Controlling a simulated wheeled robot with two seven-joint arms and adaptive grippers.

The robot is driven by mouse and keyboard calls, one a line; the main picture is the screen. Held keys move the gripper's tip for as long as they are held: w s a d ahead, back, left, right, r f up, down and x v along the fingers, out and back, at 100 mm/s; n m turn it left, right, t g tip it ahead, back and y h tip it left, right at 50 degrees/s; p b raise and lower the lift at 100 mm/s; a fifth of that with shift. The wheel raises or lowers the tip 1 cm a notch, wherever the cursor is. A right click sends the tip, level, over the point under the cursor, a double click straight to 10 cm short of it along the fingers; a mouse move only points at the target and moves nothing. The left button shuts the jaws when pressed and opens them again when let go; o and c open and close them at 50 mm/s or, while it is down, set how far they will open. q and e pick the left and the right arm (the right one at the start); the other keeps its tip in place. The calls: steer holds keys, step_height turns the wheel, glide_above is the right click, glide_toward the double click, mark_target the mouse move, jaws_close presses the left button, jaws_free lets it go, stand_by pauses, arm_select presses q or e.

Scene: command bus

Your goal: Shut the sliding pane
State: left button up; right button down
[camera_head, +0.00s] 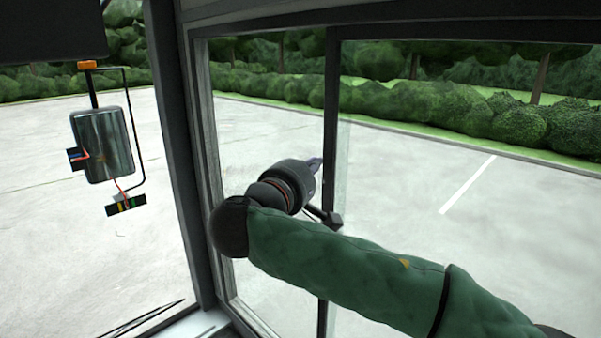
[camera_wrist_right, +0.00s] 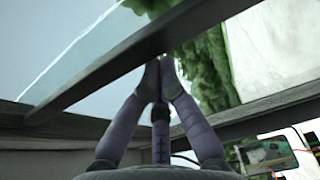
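The window with the sliding pane fills the middle and right of the head view. A dark upright bar (camera_head: 331,90), which looks like the pane's edge, stands right of the left window post (camera_head: 205,120), with a wide gap between them. I cannot tell whether glass fills that gap. My right gripper (camera_head: 316,164) is just left of the bar, its tips close to it. In the wrist view its fingers (camera_wrist_right: 160,78) meet at the tips beside a dark bar (camera_wrist_right: 140,62); contact is unclear. Nothing shows between them. My left gripper is not in view.
A side mirror (camera_head: 103,145) with loose wires hangs outside at the left; it also shows in the wrist view (camera_wrist_right: 268,152). A thick dark pillar (camera_head: 178,140) stands left of the window. Outside are pavement and hedges (camera_head: 400,110).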

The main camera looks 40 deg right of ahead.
steer(key=s, duration=0.1)
steer(key=s+b, duration=0.1)
steer(key=shift+s+d+f, duration=0.15)
steer(key=shift+s, duration=0.75)
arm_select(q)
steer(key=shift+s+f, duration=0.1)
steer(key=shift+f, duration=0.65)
arm_select(e)
steer(key=shift+w, duration=0.1)
steer(key=shift+w, duration=0.2)
glide_toward(329, 168)
steer(key=w+a, duration=0.2)
steer(key=w, duration=0.1)
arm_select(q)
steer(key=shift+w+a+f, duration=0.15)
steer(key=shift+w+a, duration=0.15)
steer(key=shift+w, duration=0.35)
